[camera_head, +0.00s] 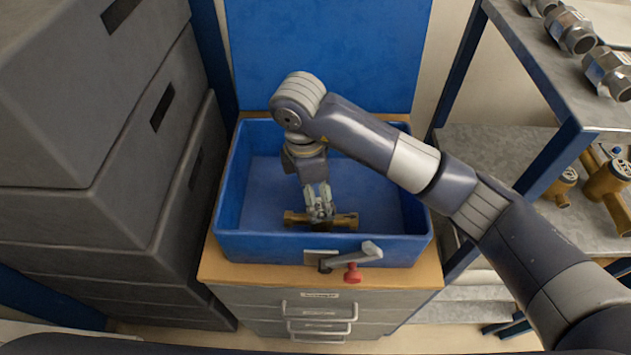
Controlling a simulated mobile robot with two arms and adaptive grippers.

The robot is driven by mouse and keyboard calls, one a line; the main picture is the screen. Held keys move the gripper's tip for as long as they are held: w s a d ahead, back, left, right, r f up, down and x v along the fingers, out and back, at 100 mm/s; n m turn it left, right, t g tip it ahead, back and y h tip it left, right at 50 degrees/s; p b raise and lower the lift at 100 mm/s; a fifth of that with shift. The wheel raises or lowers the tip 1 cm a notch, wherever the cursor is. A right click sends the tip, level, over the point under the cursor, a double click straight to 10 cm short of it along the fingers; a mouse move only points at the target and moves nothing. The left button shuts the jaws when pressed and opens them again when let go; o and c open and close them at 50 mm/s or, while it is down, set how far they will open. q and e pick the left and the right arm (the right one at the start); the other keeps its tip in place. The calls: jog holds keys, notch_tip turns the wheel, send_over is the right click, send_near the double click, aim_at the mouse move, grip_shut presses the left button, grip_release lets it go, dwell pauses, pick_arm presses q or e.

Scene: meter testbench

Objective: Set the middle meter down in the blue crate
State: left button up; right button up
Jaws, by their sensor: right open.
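The blue crate (255,246) stands on a wooden-topped drawer cabinet in the middle of the head view. A brass meter (345,221) lies inside it near the front wall, its pipe ends pointing left and right. My right gripper (320,215) reaches down into the crate from above, its fingertips at the middle of the meter. The gripper is open, and the meter's centre is partly hidden by the fingers. Whether the fingers still touch the meter cannot be told. My left gripper is not in view.
Grey stacked boxes (90,110) stand close on the left. A metal shelf on the right (520,50) holds silver fittings (572,30) and brass meters (606,180). A grey lever with a red knob (353,272) is at the crate's front. The crate's back part is clear.

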jog(key=shift+a+r, duration=0.2)
jog(key=shift+r, duration=1.5)
